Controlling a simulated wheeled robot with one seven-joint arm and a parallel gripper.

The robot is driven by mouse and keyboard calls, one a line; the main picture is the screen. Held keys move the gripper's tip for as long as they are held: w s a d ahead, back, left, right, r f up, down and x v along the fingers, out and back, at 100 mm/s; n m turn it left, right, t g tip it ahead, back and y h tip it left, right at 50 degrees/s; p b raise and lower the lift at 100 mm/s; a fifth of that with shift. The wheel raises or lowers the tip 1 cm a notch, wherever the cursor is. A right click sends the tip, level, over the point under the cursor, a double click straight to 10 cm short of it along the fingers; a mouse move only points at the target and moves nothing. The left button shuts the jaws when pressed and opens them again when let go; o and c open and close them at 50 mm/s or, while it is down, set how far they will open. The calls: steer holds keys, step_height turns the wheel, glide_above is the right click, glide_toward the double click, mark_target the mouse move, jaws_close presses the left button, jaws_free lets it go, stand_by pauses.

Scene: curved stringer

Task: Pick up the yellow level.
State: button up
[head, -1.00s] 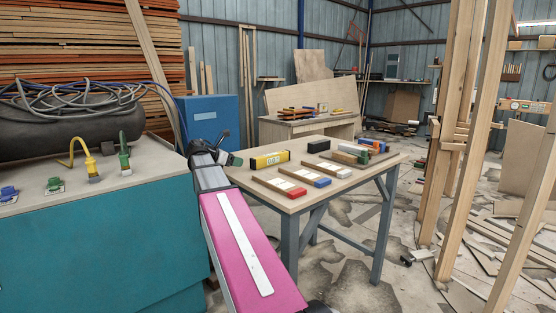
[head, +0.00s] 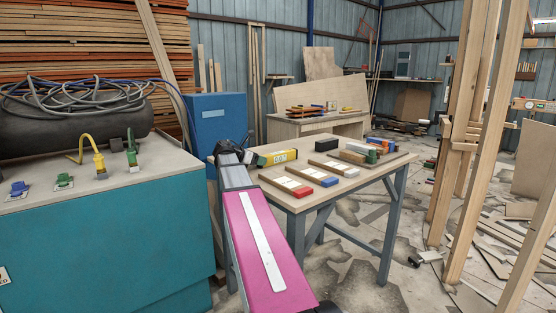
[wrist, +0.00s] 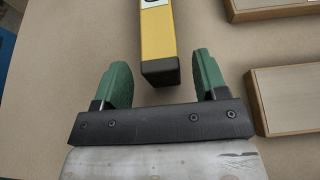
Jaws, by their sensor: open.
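The yellow level (head: 281,157) lies on the wooden table top, near its left back part, in the head view. In the wrist view the level (wrist: 159,42) runs away from me, with its black end cap facing my gripper. My gripper (wrist: 160,80) has green fingers and is open. The level's near end lies between the fingers, a little beyond or level with their tips, with gaps on both sides.
A black block (head: 327,144) and a grey-and-green item stand further right. A teal cabinet (head: 110,235) is to the left, close to the table.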

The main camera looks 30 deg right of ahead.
mark_target(278, 158)
steer(key=x, duration=0.3)
steer(key=shift+d+f, duration=0.15)
steer(key=shift+d, duration=0.05)
steer(key=c, duration=1.1)
